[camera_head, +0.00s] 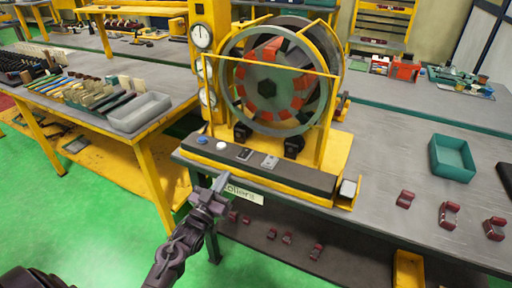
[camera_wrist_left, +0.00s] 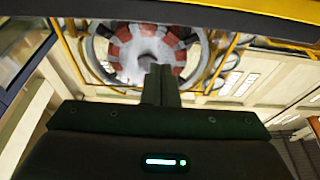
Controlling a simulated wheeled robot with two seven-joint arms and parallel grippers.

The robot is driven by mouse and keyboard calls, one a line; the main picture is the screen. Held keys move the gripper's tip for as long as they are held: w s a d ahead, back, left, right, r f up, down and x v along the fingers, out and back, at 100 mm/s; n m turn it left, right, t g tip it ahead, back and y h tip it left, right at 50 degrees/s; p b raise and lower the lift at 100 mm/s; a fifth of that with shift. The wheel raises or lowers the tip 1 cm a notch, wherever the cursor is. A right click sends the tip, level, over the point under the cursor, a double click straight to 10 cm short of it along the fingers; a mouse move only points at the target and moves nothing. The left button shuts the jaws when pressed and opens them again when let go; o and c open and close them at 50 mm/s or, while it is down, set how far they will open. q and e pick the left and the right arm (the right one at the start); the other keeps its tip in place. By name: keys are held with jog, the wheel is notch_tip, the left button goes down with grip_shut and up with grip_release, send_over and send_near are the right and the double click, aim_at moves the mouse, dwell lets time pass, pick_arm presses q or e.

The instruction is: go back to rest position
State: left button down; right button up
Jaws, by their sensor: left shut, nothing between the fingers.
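My left gripper (camera_head: 211,193) is in the lower middle of the head view, in front of the front edge of the stator machine's base. It is shut and empty. In the left wrist view its closed fingers (camera_wrist_left: 160,85) point up toward the stator (camera_wrist_left: 140,48). In the head view the stator (camera_head: 275,80), a round ring with red and grey segments, stands upright in a yellow frame behind the gripper. The gripper looks apart from the machine, though the exact gap is hard to tell. My right gripper is not in view.
A control strip with buttons (camera_head: 221,145) runs along the machine's front. A teal bin (camera_head: 452,157) and red clamp-like parts (camera_head: 449,215) lie on the grey table at right. A left bench carries a grey tray (camera_head: 139,112) and tools. Green floor is free at lower left.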

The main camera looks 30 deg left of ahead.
pick_arm(q)
jog(key=s+d+f+g, duration=0.3)
jog(key=s+f, duration=0.1)
jog(key=f, duration=0.8)
jog(key=s+d+f+g, duration=0.2)
jog(key=s+f+g, duration=0.2)
jog(key=f, duration=0.7)
jog(key=s+d+f+g, duration=0.3)
jog(key=s+f, duration=0.1)
jog(key=f, duration=0.8)
jog(key=s+d+f+g, duration=0.1)
jog(key=s+f+g, duration=0.2)
jog(key=s+f, duration=0.3)
jog(key=s+d+f+m+g, duration=0.1)
jog(key=s+f+g, duration=0.3)
jog(key=s, duration=1.1)
jog(key=s+d+f+m+g, duration=0.1)
jog(key=s+d+f+g, duration=0.1)
jog(key=s+f, duration=0.5)
jog(key=s+g, duration=0.1)
jog(key=s, duration=0.3)
jog(key=shift+s+f, duration=0.2)
jog(key=shift+f, duration=0.2)
